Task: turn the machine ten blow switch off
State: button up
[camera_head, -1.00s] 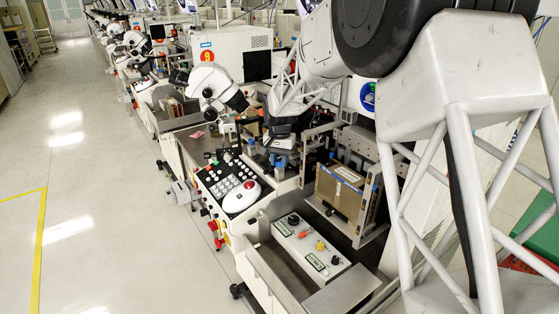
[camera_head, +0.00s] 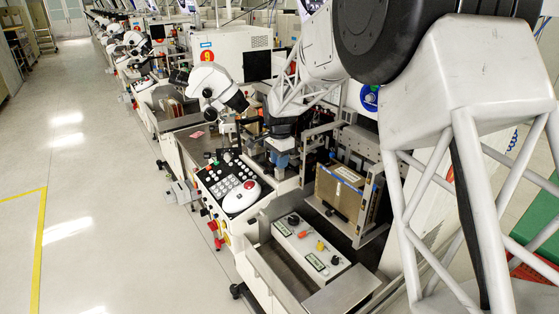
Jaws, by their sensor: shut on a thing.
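I cannot tell which control is the blow switch. My gripper (camera_head: 282,163) points down over the machine's work area, behind and left of that panel and right of the keypad. Its body is dark with blue-grey below. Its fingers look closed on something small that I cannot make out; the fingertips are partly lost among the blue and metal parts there.
The keypad console (camera_head: 228,184) with a red button on a white dome stands left of my gripper. A brown box-like unit (camera_head: 340,190) in a metal frame stands to its right. A microscope (camera_head: 218,84) is behind. The aisle floor at left is clear.

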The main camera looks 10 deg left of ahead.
dwell(0.3)
jog(key=o, duration=0.9)
jog(key=shift+r, duration=0.1)
jog(key=shift+r, duration=3.8)
